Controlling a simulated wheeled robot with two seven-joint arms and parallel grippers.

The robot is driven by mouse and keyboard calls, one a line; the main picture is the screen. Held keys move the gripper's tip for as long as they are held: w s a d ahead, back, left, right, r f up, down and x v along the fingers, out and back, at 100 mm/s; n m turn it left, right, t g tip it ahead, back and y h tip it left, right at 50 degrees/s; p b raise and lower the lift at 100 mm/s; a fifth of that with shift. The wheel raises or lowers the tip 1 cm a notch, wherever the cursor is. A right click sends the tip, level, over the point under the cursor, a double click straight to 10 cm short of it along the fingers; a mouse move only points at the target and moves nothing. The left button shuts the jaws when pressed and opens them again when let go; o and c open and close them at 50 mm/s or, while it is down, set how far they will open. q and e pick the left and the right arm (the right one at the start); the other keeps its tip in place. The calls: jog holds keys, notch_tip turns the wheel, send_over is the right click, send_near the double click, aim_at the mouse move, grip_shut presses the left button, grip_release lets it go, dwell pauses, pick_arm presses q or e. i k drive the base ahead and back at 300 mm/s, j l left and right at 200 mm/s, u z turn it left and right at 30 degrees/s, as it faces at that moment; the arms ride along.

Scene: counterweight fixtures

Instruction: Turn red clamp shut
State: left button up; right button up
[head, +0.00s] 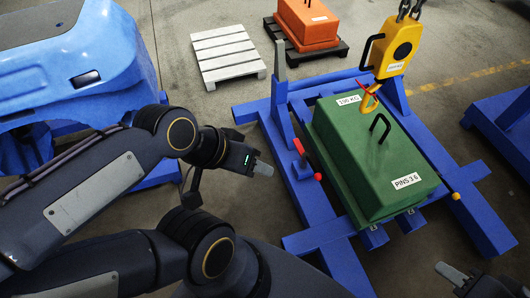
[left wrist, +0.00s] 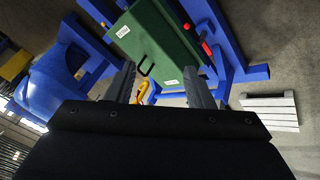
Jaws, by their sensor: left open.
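The red clamp (head: 299,147) is on the blue frame at the left side of the green counterweight (head: 365,165). It has a red upright part and a small red tip lower down near the block. I cannot tell its exact lever position. The clamp also shows in the left wrist view (left wrist: 206,48), beyond the fingers. My left gripper (head: 262,168) is just left of the clamp, apart from it. In the left wrist view its two fingers (left wrist: 160,86) are spread with nothing between them. My right gripper (head: 452,273) is at the lower right, partly cut off, away from the clamp.
A yellow hook block (head: 396,48) on a chain hangs over the counterweight, its hook near the top. A blue upright post (head: 281,95) stands behind the clamp. A white pallet (head: 228,55) and an orange weight (head: 307,24) are farther back.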

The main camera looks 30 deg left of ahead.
aim_at(304, 156)
jog(key=u, duration=0.65)
jog(key=i+j+u, duration=0.2)
jog(key=j+u, duration=0.15)
jog(key=j, duration=0.25)
jog(key=i+j+u, duration=0.2)
jog(key=j, duration=0.1)
